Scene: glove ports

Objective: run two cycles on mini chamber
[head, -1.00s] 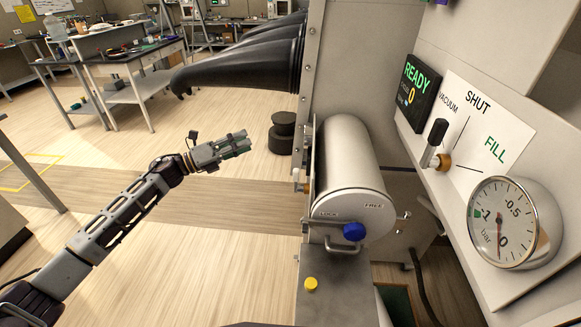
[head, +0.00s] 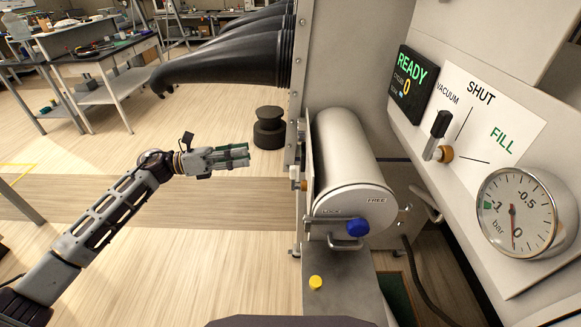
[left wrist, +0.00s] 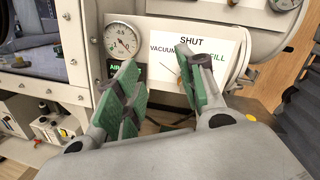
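The mini chamber (head: 348,155) is a pale cylinder with its round door closed. Its blue knob (head: 357,228) sits below the LOCK and FREE marks. The valve lever (head: 438,130) has a black handle standing roughly upright near VACUUM and SHUT; its exact setting is unclear. The display (head: 413,80) reads READY, cycles 0. The gauge (head: 517,212) needle points down near 0. My left gripper (head: 248,155) is empty, left of the chamber and apart from it. The left wrist view shows its green-padded fingers (left wrist: 160,70) spread open. My right gripper is not in view.
A yellow button (head: 316,283) is on the grey ledge below the chamber. Black gloves (head: 225,60) stick out at upper left, above a black stool-like object (head: 269,128). The left wrist view shows a SHUT/VACUUM/FILL panel (left wrist: 185,45) and gauge (left wrist: 122,40). Open floor lies around my left arm.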

